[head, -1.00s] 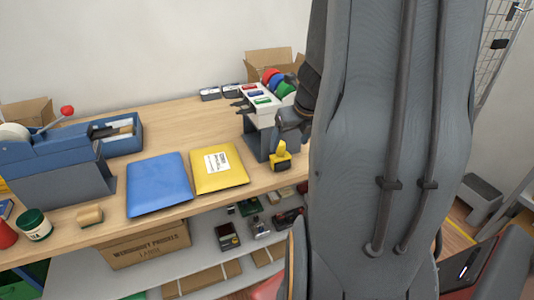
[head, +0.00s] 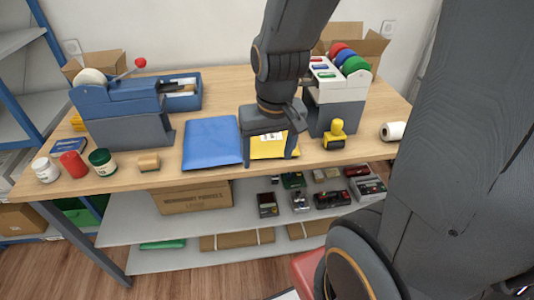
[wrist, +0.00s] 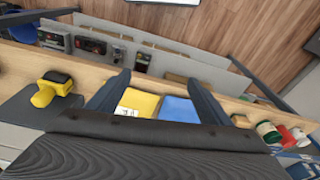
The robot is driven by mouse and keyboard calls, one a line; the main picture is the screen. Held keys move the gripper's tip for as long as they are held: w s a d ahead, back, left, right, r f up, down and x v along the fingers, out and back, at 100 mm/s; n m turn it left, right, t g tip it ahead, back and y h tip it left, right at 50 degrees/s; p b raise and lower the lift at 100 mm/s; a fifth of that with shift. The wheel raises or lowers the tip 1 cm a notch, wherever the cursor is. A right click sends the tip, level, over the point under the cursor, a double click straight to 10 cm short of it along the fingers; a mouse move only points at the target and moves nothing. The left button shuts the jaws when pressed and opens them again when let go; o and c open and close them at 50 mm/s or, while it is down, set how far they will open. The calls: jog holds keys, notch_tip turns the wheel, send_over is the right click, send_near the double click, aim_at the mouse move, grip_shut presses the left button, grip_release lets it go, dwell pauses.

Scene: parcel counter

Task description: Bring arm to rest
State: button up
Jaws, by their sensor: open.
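My gripper (head: 270,158) is open and empty. In the head view it hangs in front of the yellow padded envelope (head: 268,149), hiding much of it. The envelope has a white label and lies on the counter beside a blue envelope (head: 211,143). In the wrist view my gripper's two fingers (wrist: 158,92) are spread, with the yellow envelope (wrist: 138,104) and the blue envelope (wrist: 178,108) showing between them. Nothing is between the jaws. I cannot tell the exact height of the fingertips above the counter.
On the wooden counter (head: 120,178) a blue tape dispenser (head: 125,105) stands left. A yellow-handled stamp (head: 335,134), a grey stand (head: 333,115) and a white roll (head: 392,131) are right. Small jars and a wooden block (head: 149,162) line the front left. Shelves below hold boxes and devices.

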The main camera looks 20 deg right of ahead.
jog(key=shift+s+a+n, duration=0.15)
jog(key=shift+a+n, duration=0.05)
jog(key=shift+n, duration=0.3)
jog(key=shift+f, duration=0.1)
jog(key=shift+g, duration=0.3)
notch_tip(320, 180, down, 4)
jog(key=b, duration=0.3)
jog(key=shift+b, duration=0.4)
